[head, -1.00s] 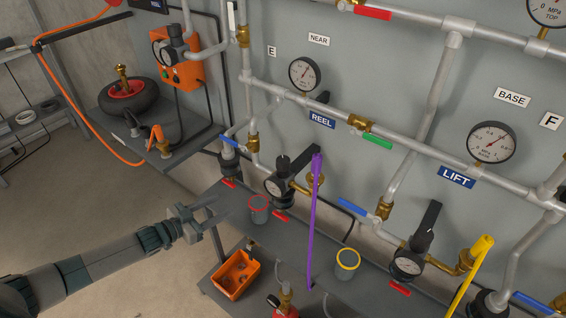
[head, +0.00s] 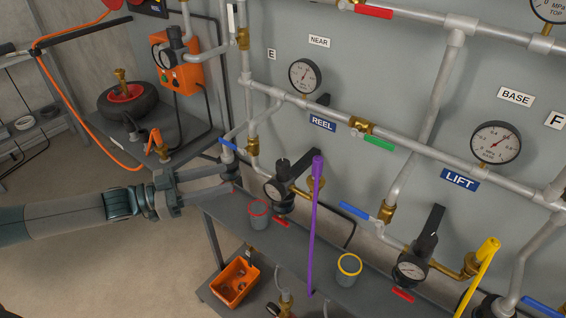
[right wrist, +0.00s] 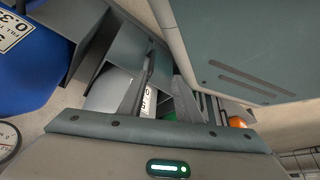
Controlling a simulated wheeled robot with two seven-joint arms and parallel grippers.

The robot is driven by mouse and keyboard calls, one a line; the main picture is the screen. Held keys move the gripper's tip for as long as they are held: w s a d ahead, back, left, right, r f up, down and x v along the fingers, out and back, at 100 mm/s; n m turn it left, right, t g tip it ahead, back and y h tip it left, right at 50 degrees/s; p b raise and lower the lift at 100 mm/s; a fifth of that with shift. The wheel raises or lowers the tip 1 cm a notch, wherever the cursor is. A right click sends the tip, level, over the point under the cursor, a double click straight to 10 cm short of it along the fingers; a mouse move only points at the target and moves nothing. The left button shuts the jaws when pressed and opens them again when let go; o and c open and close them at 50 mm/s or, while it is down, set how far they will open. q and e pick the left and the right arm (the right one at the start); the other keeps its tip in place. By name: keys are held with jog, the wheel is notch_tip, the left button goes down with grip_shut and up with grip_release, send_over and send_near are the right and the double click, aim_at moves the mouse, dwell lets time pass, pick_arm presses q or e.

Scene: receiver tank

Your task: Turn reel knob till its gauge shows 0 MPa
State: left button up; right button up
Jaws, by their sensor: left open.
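The reel regulator has a black knob (head: 283,168) on top, below and left of the blue REEL sign (head: 322,123). Its small round gauge (head: 272,191) faces forward; its needle is too small to read. A larger gauge (head: 305,76) labelled NEAR hangs above the sign, its needle pointing up and right. My left gripper (head: 229,178) is open and empty, left of the regulator and apart from the knob, its fingers pointing right. My right gripper is out of the head view.
A purple upright bar (head: 315,220) stands just right of the regulator. A red-rimmed cup (head: 259,214), a yellow-rimmed cup (head: 348,270) and an orange bin (head: 235,281) are below. The lift regulator gauge (head: 410,273) is to the right. A blue valve handle (head: 228,143) is close above my left fingers.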

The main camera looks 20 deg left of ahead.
aim_at(283, 163)
pick_arm(q)
jog(key=shift+d, duration=0.1)
pick_arm(e)
jog(key=shift+s, duration=0.15)
pick_arm(q)
jog(key=p+x, duration=0.4)
jog(key=x, duration=0.9)
jog(key=shift+w+d+r, duration=0.15)
jog(key=shift+w+d, duration=0.05)
jog(key=shift+w, duration=0.1)
jog(key=shift+p+x, duration=0.45)
jog(key=shift+x, duration=0.65)
jog(key=shift+w+d, duration=0.45)
jog(key=shift+d, duration=0.1)
pick_arm(e)
jog(key=s+d+g+h, duration=0.1)
jog(key=s+d+g, duration=0.3)
jog(key=s, duration=1)
jog(key=shift+s+d+f, duration=0.25)
jog(key=shift+s+d, duration=0.05)
jog(key=shift+d, duration=0.7)
pick_arm(q)
jog(key=c, duration=1)
